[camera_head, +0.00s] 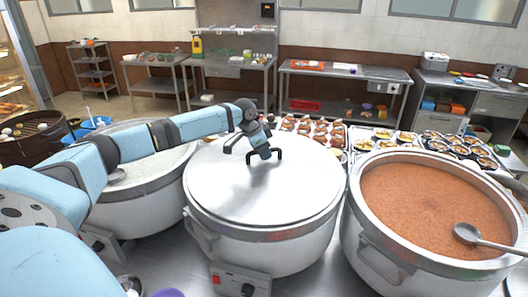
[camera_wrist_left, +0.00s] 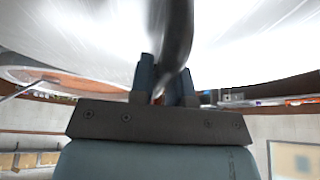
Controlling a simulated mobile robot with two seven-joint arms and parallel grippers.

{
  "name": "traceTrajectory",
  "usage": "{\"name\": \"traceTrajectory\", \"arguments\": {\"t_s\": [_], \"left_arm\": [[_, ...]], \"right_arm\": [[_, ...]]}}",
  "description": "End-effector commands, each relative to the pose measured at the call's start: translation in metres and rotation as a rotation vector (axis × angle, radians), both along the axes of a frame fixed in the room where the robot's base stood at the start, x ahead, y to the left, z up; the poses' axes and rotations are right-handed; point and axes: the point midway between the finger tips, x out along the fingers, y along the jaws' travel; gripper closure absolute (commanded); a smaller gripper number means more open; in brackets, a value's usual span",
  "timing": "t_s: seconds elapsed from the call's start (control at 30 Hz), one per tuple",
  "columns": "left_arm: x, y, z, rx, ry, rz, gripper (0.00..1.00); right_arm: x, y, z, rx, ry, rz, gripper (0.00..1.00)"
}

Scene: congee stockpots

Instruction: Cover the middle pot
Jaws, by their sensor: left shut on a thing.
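The middle pot (camera_head: 262,240) stands at the centre of the counter in the head view, with a metal lid (camera_head: 290,190) over its mouth. The lid looks seated on the rim, though I cannot tell whether it touches all the way round. My left gripper (camera_head: 264,153) reaches in from the left and is shut on the lid's dark handle. In the left wrist view the dark handle (camera_wrist_left: 172,45) passes between the two fingers (camera_wrist_left: 165,85), with the shiny lid (camera_wrist_left: 80,30) behind it. My right gripper is not in view.
The left pot (camera_head: 145,205) holds pale congee and is uncovered. The right pot (camera_head: 375,235) holds orange-brown congee with a ladle (camera_head: 468,234) in it. Trays of small bowls (camera_head: 320,130) lie behind the pots. Steel tables (camera_head: 345,73) stand along the back wall.

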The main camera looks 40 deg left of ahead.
Motion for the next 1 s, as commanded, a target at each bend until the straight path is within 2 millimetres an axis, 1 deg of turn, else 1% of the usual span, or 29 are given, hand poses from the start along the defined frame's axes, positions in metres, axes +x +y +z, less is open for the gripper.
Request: {"name": "traceTrajectory", "arguments": {"t_s": [0.1,0.13,0.23,0.27,0.6,0.67,0.7,0.8,1.0], "left_arm": [[0.001,0.0,0.002,0.0,-0.004,0.001,1.0],[0.001,0.0,0.002,0.0,-0.004,0.001,0.79],[0.0,0.0,0.002,0.0,-0.002,0.0,0.56],[0.0,0.0,0.002,0.0,-0.002,0.0,0.54],[0.0,0.0,-0.001,0.001,0.002,0.0,0.54],[-0.001,0.001,0.001,0.001,0.0,0.0,0.54],[-0.003,0.002,0.007,0.001,-0.002,0.0,0.54],[-0.009,0.007,0.024,0.003,-0.004,0.0,0.54],[-0.025,0.016,0.07,0.003,-0.005,0.001,0.54]], "right_arm": [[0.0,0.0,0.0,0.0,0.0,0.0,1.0],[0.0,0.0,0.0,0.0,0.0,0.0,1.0],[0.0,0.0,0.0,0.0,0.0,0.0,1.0],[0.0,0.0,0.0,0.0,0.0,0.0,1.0],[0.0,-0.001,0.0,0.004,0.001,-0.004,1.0],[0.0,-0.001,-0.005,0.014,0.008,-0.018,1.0],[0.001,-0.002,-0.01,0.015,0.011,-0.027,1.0],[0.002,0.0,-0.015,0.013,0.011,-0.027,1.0],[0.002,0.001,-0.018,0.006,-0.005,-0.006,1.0]]}}
